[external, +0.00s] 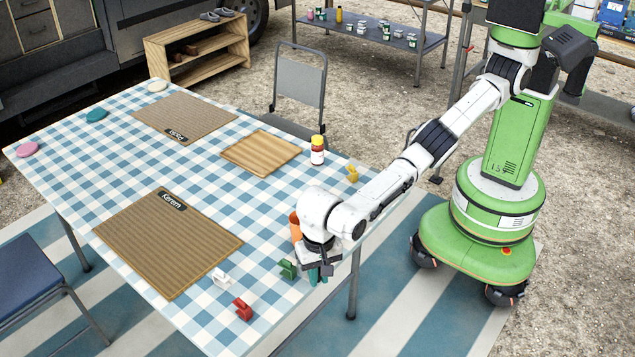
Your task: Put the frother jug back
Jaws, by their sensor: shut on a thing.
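My gripper (319,278) points down at the table's near right edge, shut on a small teal thing (313,275). Most of that thing is hidden by the fingers, and I cannot tell whether it is the frother jug. An orange thing (295,226), perhaps a cup, stands behind my wrist and is partly hidden. No other thing in view is clearly a frother jug.
The checked table (205,185) holds two brown mats (165,245), a wooden board (260,152), a bottle (317,150) and green (287,269), white (221,278), red (242,308) and yellow (352,173) clip-like pieces. A shelf (375,35) with small containers stands behind.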

